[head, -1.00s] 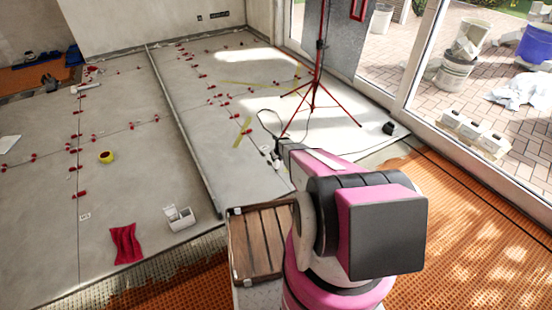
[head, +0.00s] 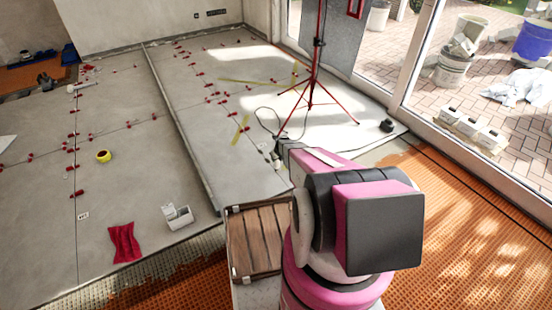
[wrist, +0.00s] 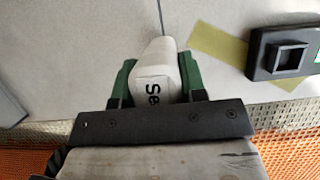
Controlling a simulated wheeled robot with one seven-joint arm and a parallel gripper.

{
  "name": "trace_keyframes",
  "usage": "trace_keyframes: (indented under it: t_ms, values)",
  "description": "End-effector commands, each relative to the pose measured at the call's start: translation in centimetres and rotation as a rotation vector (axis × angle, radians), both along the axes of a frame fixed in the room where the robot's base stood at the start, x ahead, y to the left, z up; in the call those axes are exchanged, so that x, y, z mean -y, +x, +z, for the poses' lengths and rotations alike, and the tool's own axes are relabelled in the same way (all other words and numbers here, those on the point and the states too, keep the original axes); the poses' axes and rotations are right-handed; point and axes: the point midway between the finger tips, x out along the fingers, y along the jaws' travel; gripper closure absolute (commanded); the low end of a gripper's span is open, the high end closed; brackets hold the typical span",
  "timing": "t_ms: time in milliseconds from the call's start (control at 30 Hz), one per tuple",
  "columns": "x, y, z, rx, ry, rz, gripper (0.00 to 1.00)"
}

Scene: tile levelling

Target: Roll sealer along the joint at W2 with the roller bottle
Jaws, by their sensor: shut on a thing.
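In the wrist view my gripper (wrist: 158,92) has green fingers closed on both sides of a white bottle (wrist: 155,58) with black lettering starting "Se". The bottle's far end points away over grey tiles. A thin dark joint (wrist: 160,14) runs from the top edge toward that end. The bottle hides the joint there, so I cannot tell whether it touches the tile. In the head view my arm hides most of the gripper area. No W2 mark is readable; a small white label (head: 83,214) lies on the floor at left.
In the wrist view, yellow tape (wrist: 212,46) and a black device (wrist: 285,52) lie to the right. Orange matting borders the tiles. In the head view there are a red tripod (head: 312,85), a tape roll (head: 103,156), a red cloth (head: 124,242), a white box (head: 178,217) and several red clips.

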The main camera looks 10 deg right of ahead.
Motion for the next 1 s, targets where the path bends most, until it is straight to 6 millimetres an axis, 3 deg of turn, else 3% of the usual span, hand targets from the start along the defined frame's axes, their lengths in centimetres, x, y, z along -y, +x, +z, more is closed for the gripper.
trace_keyframes:
  t_ms: [1000]
  values:
    - [0.8, -3.0, -0.2, -0.006, 0.0, 0.002, 0.84]
